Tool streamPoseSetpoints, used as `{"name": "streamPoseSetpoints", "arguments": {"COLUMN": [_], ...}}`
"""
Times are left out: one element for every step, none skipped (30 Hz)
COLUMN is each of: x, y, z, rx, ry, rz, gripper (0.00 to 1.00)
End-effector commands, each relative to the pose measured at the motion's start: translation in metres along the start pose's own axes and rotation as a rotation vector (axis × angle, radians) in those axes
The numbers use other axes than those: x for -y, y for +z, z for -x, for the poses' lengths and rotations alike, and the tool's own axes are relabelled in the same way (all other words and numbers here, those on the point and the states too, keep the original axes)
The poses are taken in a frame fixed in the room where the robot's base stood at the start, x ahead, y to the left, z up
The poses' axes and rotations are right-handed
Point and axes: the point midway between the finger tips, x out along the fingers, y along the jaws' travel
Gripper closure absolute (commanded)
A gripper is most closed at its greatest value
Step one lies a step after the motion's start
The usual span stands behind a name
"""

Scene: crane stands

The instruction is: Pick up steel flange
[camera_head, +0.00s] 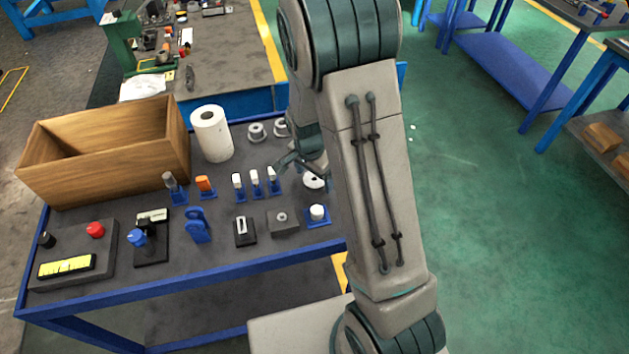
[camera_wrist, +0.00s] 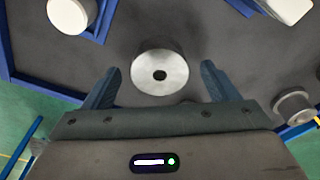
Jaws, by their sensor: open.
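In the head view this disc (camera_head: 314,182) is partly hidden by my arm. My gripper (camera_wrist: 160,84) is open and empty, its two fingers on either side of the disc in the picture. I cannot tell how high the fingertips are above it. In the head view my gripper (camera_head: 301,165) is over the right part of the table, partly hidden by my arm.
A white cylinder (camera_wrist: 70,14) in a blue holder is at the upper left of the wrist view. A stepped grey round part (camera_wrist: 293,105) is at the right. A wooden box (camera_head: 110,150), a paper roll (camera_head: 212,134) and several small holders share the table.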

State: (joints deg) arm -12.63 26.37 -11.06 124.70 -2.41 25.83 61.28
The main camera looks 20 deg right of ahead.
Motion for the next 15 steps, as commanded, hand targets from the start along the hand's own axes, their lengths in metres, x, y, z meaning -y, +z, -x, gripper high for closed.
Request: {"name": "streamPoseSetpoints", "arguments": {"x": [-0.0007, -0.0005, -0.0005, -0.0004, -0.0004, -0.0003, -0.0002, -0.0002, -0.0001, -0.0001, -0.0001, -0.0001, -0.0001, -0.0001, -0.0001], "y": [0.0002, 0.0001, 0.0001, 0.0001, 0.0001, 0.0002, 0.0002, 0.0002, 0.0002, 0.0002, 0.0002, 0.0002, 0.0002, 0.0002, 0.0002], "z": [-0.0061, -0.0084, -0.0106, -0.0118, -0.0127, -0.0133, -0.0135, -0.0135, -0.0134, -0.0133, -0.0133, -0.0132, -0.0132, -0.0132, -0.0131], "rx": [0.001, 0.001, 0.001, 0.0, 0.0, 0.0, 0.0, 0.0, 0.0, 0.0, 0.0, 0.0, 0.0, 0.0, 0.0], "ry": [0.003, 0.002, 0.001, 0.001, 0.001, 0.0, 0.0, 0.0, 0.0, 0.0, 0.0, 0.0, 0.0, 0.0, 0.0], "rz": [0.0, 0.0, 0.0, 0.0, 0.0, 0.0, 0.0, 0.0, 0.0, 0.0, 0.0, 0.0, 0.0, 0.0, 0.0], "gripper": [0.19, 0.19, 0.19, 0.19, 0.19, 0.19, 0.19, 0.19, 0.19, 0.19, 0.19, 0.22, 0.3, 0.39, 0.5]}}
